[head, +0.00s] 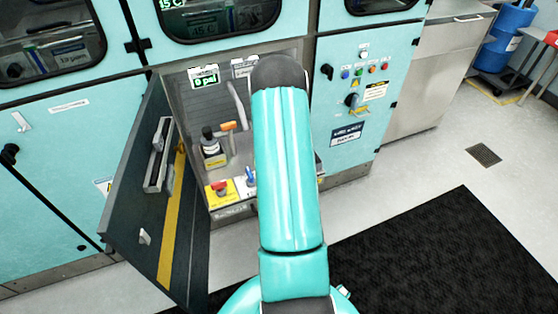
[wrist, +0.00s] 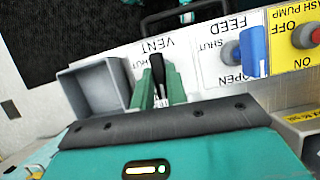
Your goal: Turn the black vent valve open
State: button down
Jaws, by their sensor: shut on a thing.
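The black vent valve handle (wrist: 156,66) stands in front of the white VENT panel (wrist: 140,50) in the wrist view, where the lettering is upside down. The word SHUT shows beside the handle; any other label there is hidden by my gripper. My gripper (wrist: 158,84) has its green fingers on both sides of the handle, closed on it. The handle points up in the picture, with its lower part between the fingers. In the head view my arm hides the vent valve and my gripper.
The blue FEED valve handle (wrist: 255,50) is close beside, then the yellow wash pump panel (wrist: 295,35) with its red knob. A grey open box (wrist: 75,82) is on the other side. In the head view, an open cabinet door (head: 140,200) stands left of my arm.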

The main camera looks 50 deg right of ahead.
jog(key=shift+n, duration=0.4)
jog(key=c, duration=1.4)
grip_release()
jog(key=v, duration=1.4)
jog(key=shift+w, duration=0.2)
jog(key=shift+a, duration=0.2)
